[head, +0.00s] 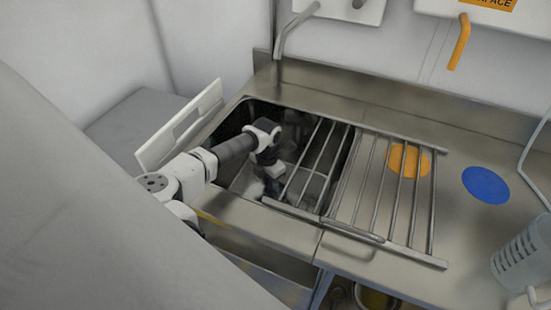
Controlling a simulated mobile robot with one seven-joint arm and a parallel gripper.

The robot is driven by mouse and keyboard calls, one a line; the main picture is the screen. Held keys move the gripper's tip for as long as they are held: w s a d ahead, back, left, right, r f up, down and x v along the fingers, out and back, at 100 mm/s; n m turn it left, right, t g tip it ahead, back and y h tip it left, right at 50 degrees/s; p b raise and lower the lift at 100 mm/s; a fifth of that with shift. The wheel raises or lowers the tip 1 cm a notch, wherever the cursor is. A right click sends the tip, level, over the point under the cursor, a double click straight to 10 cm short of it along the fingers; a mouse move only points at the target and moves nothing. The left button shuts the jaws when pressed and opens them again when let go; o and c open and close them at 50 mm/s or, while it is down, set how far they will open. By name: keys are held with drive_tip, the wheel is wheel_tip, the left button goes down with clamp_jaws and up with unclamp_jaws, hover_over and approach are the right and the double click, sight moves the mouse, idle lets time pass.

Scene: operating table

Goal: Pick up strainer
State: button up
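My gripper (272,186) reaches down into the sink basin (237,118) from the left. It is small and dark against the basin, so its fingers and anything between them cannot be made out. No strainer can be clearly identified. The basin holds dim grey shapes near and below my gripper, partly hidden by my arm and by a wire rack (318,160) over its right part.
A blue disc (486,185) lies further right. A grey translucent vessel (522,252) stands at the right edge. A tap (290,35) rises behind the basin.

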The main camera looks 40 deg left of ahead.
drive_tip(key=shift+f, duration=0.2)
clamp_jaws()
drive_tip(key=shift+r, duration=0.1)
